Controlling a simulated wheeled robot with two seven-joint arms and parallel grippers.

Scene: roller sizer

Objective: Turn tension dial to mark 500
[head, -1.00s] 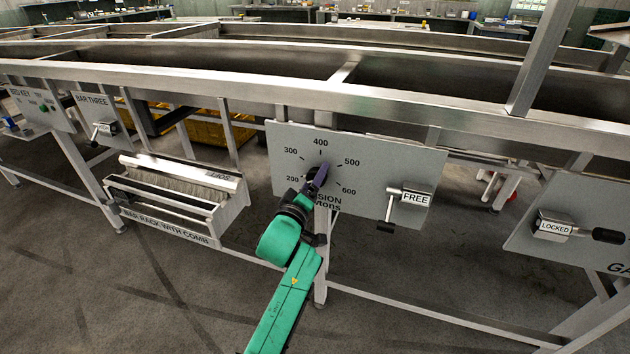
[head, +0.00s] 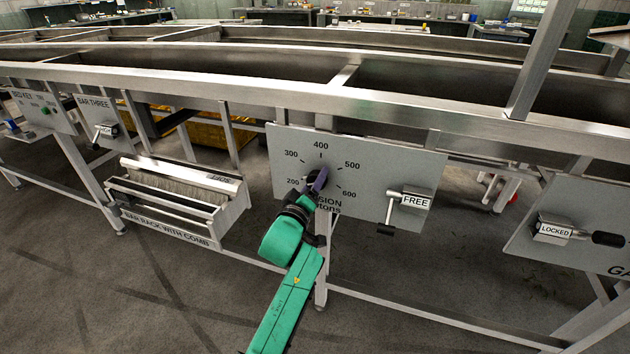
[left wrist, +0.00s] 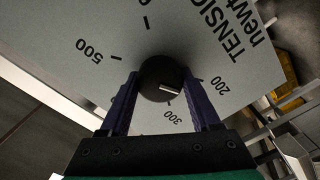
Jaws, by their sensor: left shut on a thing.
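The tension dial (left wrist: 160,78) is a dark round knob on a grey panel (head: 400,160) marked 200 to 600. My left gripper (head: 316,182) is shut on the dial, with a purple finger on either side of it in the left wrist view (left wrist: 162,95). A short white mark on the knob lies on the side of the 200 and 300 labels, away from the 500 label (left wrist: 90,51). In the head view the gripper partly covers the dial and the word TENSION. My right gripper is not in view.
A lever labelled FREE (head: 410,202) sits right of the dial on the same panel. A LOCKED lever (head: 560,230) is further right. A bar rack with comb (head: 175,205) hangs at the left. A steel frame beam (head: 400,103) runs above the panel.

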